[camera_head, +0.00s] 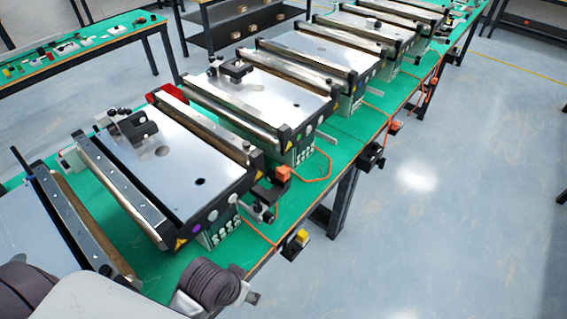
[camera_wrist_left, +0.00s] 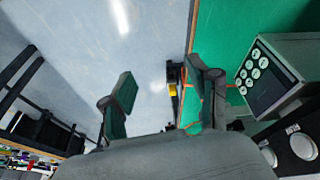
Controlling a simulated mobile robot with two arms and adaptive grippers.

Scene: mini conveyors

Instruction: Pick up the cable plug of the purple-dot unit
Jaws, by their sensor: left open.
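The nearest conveyor unit has a purple dot (camera_head: 195,228) on its front side, beside a grey and a white one. A yellow plug (camera_head: 302,236) sits at a black socket box (camera_head: 289,252) on the table edge near this unit; an orange cable (camera_head: 262,234) runs toward it. In the left wrist view, the yellow plug (camera_wrist_left: 173,89) shows beyond and between the fingers of my left gripper (camera_wrist_left: 160,88), which is open and empty. In the head view only my dark left wrist shows near the table's front edge; the fingertips are mostly hidden. My right gripper is not in view.
The unit's control box (camera_wrist_left: 275,75) with several round white connectors stands right of the fingers in the wrist view. More conveyor units line the green table (camera_head: 330,190) behind, with other socket boxes (camera_head: 371,157) along its edge. The floor right of the table is clear.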

